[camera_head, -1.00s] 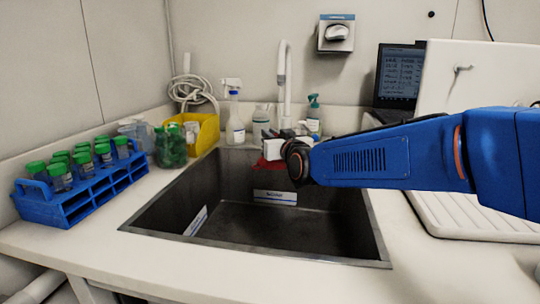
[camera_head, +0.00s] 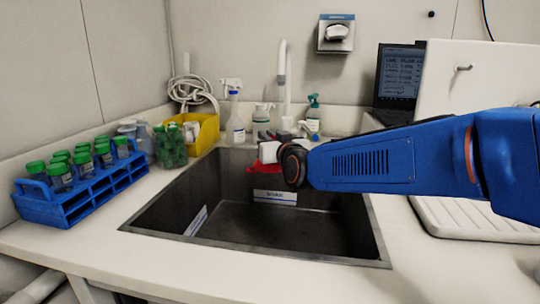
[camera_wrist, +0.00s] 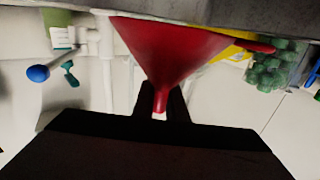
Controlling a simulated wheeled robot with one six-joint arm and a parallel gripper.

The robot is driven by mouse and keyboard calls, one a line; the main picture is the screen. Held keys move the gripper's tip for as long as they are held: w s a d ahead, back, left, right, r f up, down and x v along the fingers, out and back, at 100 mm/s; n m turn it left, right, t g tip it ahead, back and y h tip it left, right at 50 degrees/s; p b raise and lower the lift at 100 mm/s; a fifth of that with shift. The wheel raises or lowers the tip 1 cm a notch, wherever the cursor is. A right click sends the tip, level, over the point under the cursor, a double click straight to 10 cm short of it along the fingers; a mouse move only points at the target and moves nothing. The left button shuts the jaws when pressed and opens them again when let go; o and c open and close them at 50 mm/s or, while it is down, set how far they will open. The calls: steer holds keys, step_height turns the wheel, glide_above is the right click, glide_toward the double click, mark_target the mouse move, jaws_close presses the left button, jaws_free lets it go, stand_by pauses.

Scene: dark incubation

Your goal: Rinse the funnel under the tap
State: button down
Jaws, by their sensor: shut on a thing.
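The red funnel (camera_wrist: 172,50) is in my gripper (camera_wrist: 160,98); its narrow spout lies between the two dark fingers in the wrist view. Its wide mouth points to the top of that upside-down picture, away from the fingers. In the head view only a red part of the funnel (camera_head: 262,168) shows below my wrist, over the back of the sink (camera_head: 290,225). The white tap (camera_head: 283,75) rises behind my gripper, its lower part partly hidden. The tap also shows left of the funnel in the wrist view (camera_wrist: 107,75). No running water is visible.
Spray bottles (camera_head: 235,120) and a yellow bin (camera_head: 207,134) stand behind the sink. A blue rack (camera_head: 85,190) of green-capped tubes and a jar (camera_head: 170,147) stand left. A laptop (camera_head: 400,85) and white draining tray (camera_head: 480,218) are right. The sink basin looks empty.

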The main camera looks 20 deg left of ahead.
steer(key=shift+s+d, duration=0.45)
steer(key=shift+s, duration=0.45)
steer(key=shift+s+d, duration=0.5)
steer(key=shift+s, duration=0.35)
steer(key=shift+s+d, duration=0.45)
steer(key=shift+s, duration=0.45)
steer(key=s+d+r, duration=0.2)
steer(key=s+r, duration=0.2)
steer(key=shift+s+d, duration=0.15)
steer(key=shift+s, duration=0.05)
stand_by(0.7)
